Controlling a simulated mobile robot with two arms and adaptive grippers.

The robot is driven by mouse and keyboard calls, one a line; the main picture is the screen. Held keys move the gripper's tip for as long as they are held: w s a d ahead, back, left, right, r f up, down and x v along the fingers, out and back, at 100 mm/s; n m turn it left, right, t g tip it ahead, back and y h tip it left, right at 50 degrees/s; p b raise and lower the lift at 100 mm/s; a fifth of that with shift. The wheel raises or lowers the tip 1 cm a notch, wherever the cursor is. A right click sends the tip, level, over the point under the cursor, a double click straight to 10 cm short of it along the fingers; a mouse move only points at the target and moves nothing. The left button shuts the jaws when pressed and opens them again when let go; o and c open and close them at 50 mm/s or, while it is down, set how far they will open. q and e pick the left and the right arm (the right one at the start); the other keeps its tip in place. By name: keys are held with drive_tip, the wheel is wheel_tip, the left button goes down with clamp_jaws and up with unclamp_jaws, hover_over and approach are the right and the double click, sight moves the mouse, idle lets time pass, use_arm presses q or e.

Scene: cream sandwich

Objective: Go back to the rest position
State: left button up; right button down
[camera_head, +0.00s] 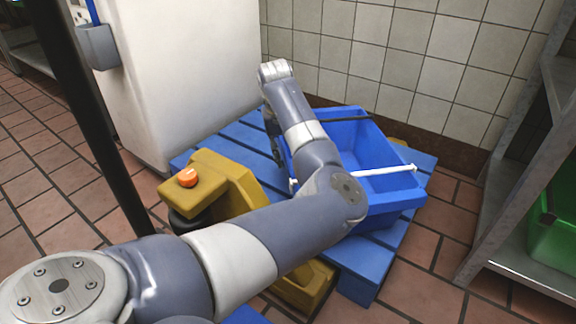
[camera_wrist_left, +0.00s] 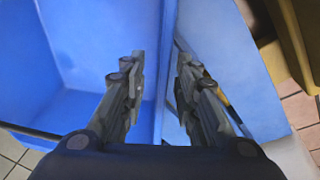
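My left arm crosses the head view from the lower left and ends at the left side of a blue crate (camera_head: 395,210). My left gripper (camera_head: 275,138) points down there and is largely hidden by the arm. In the left wrist view the two fingers of the left gripper (camera_wrist_left: 161,80) stand apart, with the rim of the blue crate (camera_wrist_left: 85,40) running between them. I cannot tell whether either finger touches the wall. The crate has a white bar handle (camera_head: 385,171) and stands on a blue slatted pallet (camera_head: 225,138). My right gripper is not in view.
A yellow machine with an orange button (camera_head: 187,177) stands by the pallet's left side. A tall white cabinet (camera_head: 190,65) is behind it. A tiled wall (camera_head: 400,60) closes the back. A grey metal shelf (camera_head: 520,262) with a green crate (camera_head: 556,225) is on the right.

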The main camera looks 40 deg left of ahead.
use_arm(q)
drive_tip(key=r, duration=0.2)
drive_tip(key=s+r, duration=0.1)
drive_tip(key=r, duration=0.2)
